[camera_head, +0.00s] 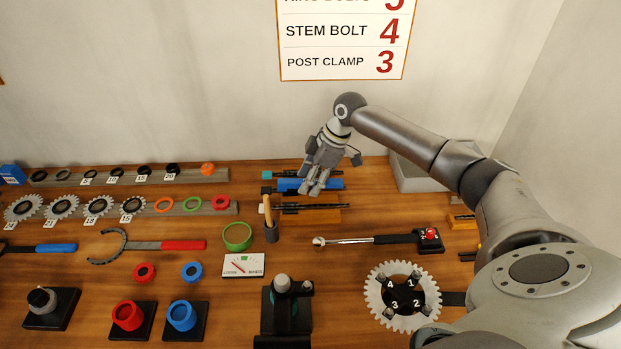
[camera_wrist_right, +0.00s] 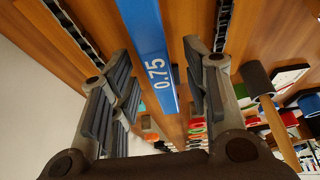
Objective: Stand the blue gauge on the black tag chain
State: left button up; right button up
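The blue gauge (camera_head: 288,184) lies on the table at the back, partly hidden behind my right gripper. In the right wrist view the blue gauge (camera_wrist_right: 152,55) is marked 0.75 and runs between the fingers, with a visible gap at the right finger. My right gripper (camera_head: 315,190) is open and over the gauge, pointing down. One dark chain (camera_head: 292,174) lies behind the gauge and another chain (camera_head: 325,206) in front of it. My left gripper is out of view.
A grey box (camera_head: 415,178) is at the right. Rings, sprockets (camera_head: 61,206) and tools cover the left and front.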

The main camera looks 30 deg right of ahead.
jog(key=v, duration=1.2)
jog(key=shift+f, duration=0.1)
dwell(0.5)
